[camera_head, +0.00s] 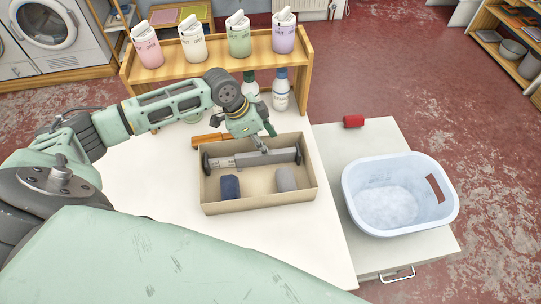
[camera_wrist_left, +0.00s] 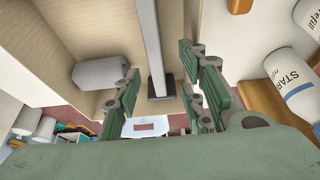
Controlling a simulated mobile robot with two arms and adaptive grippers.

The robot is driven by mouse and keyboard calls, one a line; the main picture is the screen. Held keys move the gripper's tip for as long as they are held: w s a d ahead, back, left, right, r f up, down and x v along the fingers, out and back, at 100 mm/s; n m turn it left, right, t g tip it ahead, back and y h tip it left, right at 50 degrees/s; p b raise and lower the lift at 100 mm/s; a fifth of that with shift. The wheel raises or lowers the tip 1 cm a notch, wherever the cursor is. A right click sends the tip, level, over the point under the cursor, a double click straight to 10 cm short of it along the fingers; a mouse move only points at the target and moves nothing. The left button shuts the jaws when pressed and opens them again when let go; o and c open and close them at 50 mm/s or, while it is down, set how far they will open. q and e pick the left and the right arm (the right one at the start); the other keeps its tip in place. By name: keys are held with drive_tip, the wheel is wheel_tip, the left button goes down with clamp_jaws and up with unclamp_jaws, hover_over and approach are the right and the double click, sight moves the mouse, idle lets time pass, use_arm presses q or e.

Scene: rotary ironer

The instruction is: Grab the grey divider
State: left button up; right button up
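The grey divider (camera_head: 235,160) is a long thin bar with dark end pieces, lying across the inside of a tan box (camera_head: 258,201). In the left wrist view the divider (camera_wrist_left: 150,40) runs down between my fingers, its dark end pad between them. My left gripper (camera_head: 264,139) is above the divider's right half, near the box's back side. In the wrist view its green fingers (camera_wrist_left: 160,92) are open, with clear gaps either side of the divider. A dark blue roll (camera_head: 230,187) and a grey roll (camera_head: 286,179) are in front of the divider. My right gripper is not in view.
An orange object (camera_head: 208,140) lies behind the box. White bottles (camera_head: 281,92) stand under a wooden shelf (camera_head: 205,76) holding several canisters. A blue-white basket (camera_head: 400,194) and a red item (camera_head: 353,121) are on the right cabinet. White tabletop is free left of the box.

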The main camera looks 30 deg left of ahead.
sight(268, 158)
use_arm(q)
drive_tip(key=shift+d+f, duration=0.3)
drive_tip(key=shift+f, duration=0.1)
drive_tip(key=p+x, duration=0.1)
drive_tip(key=x, duration=0.4)
drive_tip(key=shift+s+a, duration=0.15)
drive_tip(key=shift+s, duration=0.05)
drive_tip(key=shift+c, duration=0.7)
clamp_jaws()
